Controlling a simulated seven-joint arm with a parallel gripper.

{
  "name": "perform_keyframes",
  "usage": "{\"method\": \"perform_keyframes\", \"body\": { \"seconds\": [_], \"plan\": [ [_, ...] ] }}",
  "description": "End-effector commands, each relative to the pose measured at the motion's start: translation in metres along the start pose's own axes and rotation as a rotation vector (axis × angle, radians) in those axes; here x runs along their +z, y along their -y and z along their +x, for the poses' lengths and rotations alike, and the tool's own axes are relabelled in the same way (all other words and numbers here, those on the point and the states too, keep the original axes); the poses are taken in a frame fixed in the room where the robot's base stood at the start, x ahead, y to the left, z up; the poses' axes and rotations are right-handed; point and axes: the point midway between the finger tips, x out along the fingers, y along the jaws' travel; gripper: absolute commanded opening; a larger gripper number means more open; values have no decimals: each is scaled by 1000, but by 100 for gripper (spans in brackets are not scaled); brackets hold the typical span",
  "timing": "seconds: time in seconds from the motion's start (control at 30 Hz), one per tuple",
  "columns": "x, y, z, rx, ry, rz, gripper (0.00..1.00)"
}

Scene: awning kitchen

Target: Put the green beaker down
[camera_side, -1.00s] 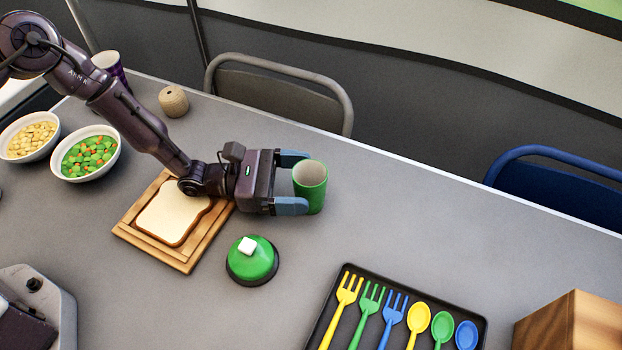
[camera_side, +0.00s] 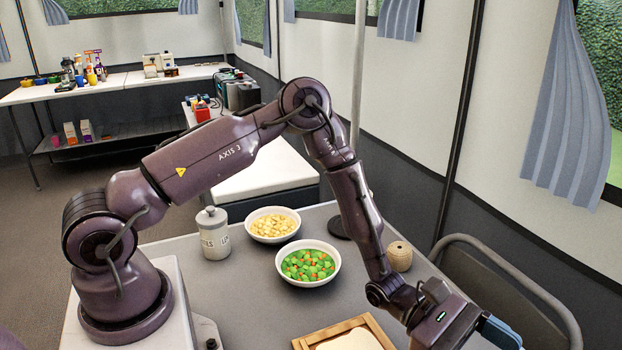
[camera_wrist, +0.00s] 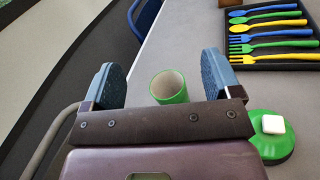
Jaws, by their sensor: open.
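The green beaker (camera_wrist: 170,88) shows in the wrist view with its open, pale inside facing the camera. It appears upright on the grey table (camera_wrist: 180,40). My gripper (camera_wrist: 162,76) is open, one blue-grey finger to each side of the beaker, with a visible gap on both sides. The gripper housing hides the beaker's lower part. In the side view, my gripper (camera_side: 497,332) is cut off at the bottom right, and the beaker is out of frame.
A green button (camera_wrist: 270,135) with a white top sits right of my gripper. A black tray (camera_wrist: 262,63) of coloured cutlery lies at the upper right. The side view shows a bowl of green and orange pieces (camera_side: 308,264), a breadboard (camera_side: 330,331) and a chair (camera_side: 520,285).

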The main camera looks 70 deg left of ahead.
Motion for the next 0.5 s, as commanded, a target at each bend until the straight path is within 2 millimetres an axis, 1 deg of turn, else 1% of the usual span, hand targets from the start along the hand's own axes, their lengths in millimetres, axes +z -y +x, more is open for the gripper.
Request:
{"method": "perform_keyframes", "body": {
  "seconds": [0.03,0.13,0.2,0.27,0.3,0.37,0.47,0.5],
  "plan": [
    [19,3,-4,-66,-14,89,84],
    [54,15,-19,-226,-64,285,84],
    [75,26,-34,-341,-114,429,84],
    [91,34,-49,-434,-162,548,84],
    [101,39,-60,-491,-198,626,84],
    [114,46,-78,-575,-258,739,84],
    [135,56,-110,-702,-368,920,84],
    [143,60,-125,-749,-417,990,84]
  ]
}}
